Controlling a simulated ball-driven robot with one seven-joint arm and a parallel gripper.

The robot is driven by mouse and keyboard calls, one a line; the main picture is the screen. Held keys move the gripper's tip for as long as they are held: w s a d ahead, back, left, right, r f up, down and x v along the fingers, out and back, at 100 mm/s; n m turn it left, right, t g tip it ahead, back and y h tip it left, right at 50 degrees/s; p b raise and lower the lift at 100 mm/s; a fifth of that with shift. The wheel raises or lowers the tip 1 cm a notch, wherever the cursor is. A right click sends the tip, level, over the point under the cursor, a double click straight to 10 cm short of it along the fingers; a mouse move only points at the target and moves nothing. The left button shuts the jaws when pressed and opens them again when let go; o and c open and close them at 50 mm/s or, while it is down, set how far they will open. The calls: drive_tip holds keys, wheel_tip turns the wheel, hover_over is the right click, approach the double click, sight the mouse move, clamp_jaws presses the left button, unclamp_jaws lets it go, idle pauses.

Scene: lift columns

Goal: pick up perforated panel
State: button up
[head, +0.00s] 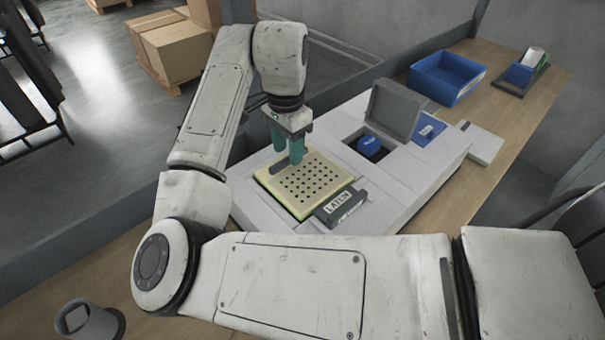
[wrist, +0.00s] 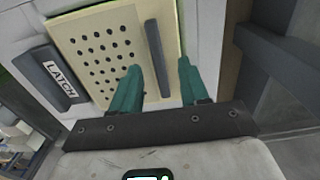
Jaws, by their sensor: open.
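The perforated panel (head: 318,189) is a cream-coloured square plate with rows of dark holes, lying in the top of a white machine housing. A dark bar handle (wrist: 157,60) stands along one side of it. My gripper (head: 288,158) is above the panel's far left part, pointing down, with two green fingers apart. In the wrist view my gripper (wrist: 160,75) has its fingertips near the lower end of the handle, one finger on each side. I cannot tell whether they touch it. A dark latch block (head: 340,204), marked LATCH, sits at the panel's near right edge.
Right of the panel, the white housing (head: 400,210) has an open grey lid (head: 393,108) over a recess with a blue part (head: 371,146). A blue bin (head: 447,77) stands farther back on the wooden bench (head: 520,70). A grey rail runs behind the housing.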

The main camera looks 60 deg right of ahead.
drive_tip(key=shift+f, duration=0.85)
clamp_jaws()
